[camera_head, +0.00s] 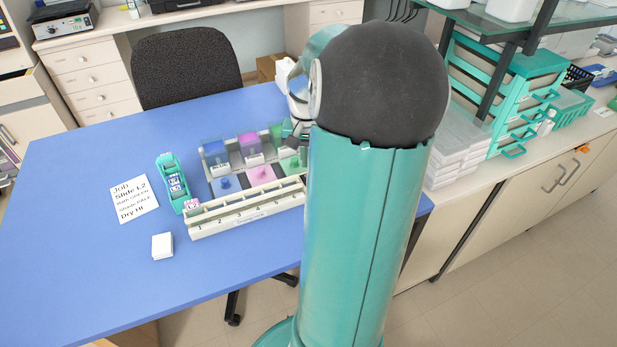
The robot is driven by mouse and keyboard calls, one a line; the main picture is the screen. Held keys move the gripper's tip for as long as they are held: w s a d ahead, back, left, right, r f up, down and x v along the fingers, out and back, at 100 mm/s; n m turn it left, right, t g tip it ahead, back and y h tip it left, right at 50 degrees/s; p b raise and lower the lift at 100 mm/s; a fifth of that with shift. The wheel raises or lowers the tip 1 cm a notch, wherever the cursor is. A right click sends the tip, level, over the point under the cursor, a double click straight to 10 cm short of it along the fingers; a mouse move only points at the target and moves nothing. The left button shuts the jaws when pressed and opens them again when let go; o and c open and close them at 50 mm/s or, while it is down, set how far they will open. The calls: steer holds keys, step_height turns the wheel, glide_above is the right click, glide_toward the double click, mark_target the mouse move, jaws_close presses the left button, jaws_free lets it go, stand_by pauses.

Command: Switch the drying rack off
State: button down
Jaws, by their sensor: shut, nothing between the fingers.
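The cream drying rack (222,229) lies on the blue table, with numbered positions along its front. Its right end meets the outline of my arm, and I cannot make out a switch or its setting. A small pink-labelled piece (193,205), apparently a slide, sits at the rack's left end.
Blue, pink and green staining jars (215,152) stand behind the rack. A teal slide holder (172,185), a job note (133,198) and a white block (162,246) lie to the left. The table's left and front areas are clear. A dark chair (187,65) stands behind.

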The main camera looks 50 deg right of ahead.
steer(key=shift+r, duration=1.85)
steer(key=shift+w+a, duration=0.1)
steer(key=w+a+r+n+h, duration=0.1)
steer(key=w+a+r+n, duration=0.25)
steer(key=a, duration=0.65)
steer(key=s+a+r+n+t, duration=0.1)
steer(key=s+a+n+t, duration=0.1)
steer(key=a, duration=0.6)
steer(key=s+a+r+n+t, duration=0.1)
steer(key=s+a+r+n, duration=0.1)
steer(key=a, duration=0.7)
steer(key=s+a+r+n+t+y, duration=0.1)
steer(key=a+n, duration=0.3)
steer(key=a, duration=0.4)
steer(key=shift+s+a+r+n+t, duration=0.35)
steer(key=shift+s+t, duration=0.35)
steer(key=shift+t, duration=0.1)
